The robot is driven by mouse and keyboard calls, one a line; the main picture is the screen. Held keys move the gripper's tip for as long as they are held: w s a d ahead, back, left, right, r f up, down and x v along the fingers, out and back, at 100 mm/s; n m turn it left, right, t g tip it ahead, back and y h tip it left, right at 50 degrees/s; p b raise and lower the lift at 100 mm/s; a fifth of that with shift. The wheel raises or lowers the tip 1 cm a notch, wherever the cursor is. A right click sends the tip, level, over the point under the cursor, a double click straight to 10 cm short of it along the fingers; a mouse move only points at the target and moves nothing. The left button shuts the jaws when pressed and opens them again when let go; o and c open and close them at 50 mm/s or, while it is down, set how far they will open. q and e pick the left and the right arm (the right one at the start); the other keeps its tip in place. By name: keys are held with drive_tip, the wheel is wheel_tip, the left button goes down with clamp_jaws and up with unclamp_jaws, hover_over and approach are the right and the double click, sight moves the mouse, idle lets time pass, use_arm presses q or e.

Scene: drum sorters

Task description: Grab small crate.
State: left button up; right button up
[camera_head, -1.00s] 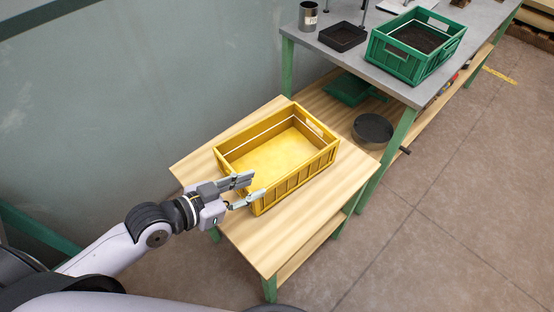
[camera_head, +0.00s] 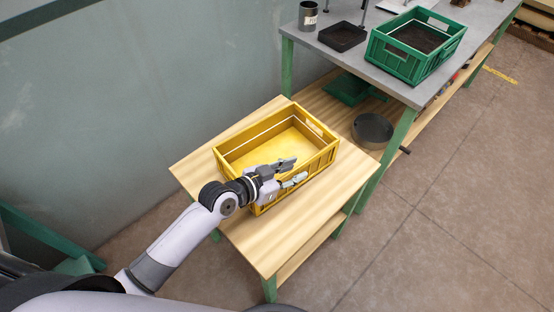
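A yellow crate (camera_head: 312,172) stands upright and looks empty on a small wooden table. My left gripper (camera_head: 300,170) is at the crate's near long side, with its fingers apart and pointing right. One finger shows over the crate's inside and the other over the near wall. I cannot tell whether the fingers touch the wall. The gripper hides part of the near rim. A green crate (camera_head: 398,62) with dark contents stands on the grey workbench at the upper right. My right gripper is not in view.
The wooden table (camera_head: 262,238) has bare wood in front of the crate. The grey workbench (camera_head: 366,72) holds a black tray (camera_head: 342,37) and a metal cup (camera_head: 308,17). A round pan (camera_head: 372,131) and a green tray (camera_head: 349,88) lie on its lower shelf.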

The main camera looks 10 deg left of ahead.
use_arm(q)
drive_tip(key=shift+w+d+f, duration=0.1)
drive_tip(key=shift+w+d, duration=0.05)
drive_tip(key=shift+c, duration=0.4)
clamp_jaws()
idle(0.6)
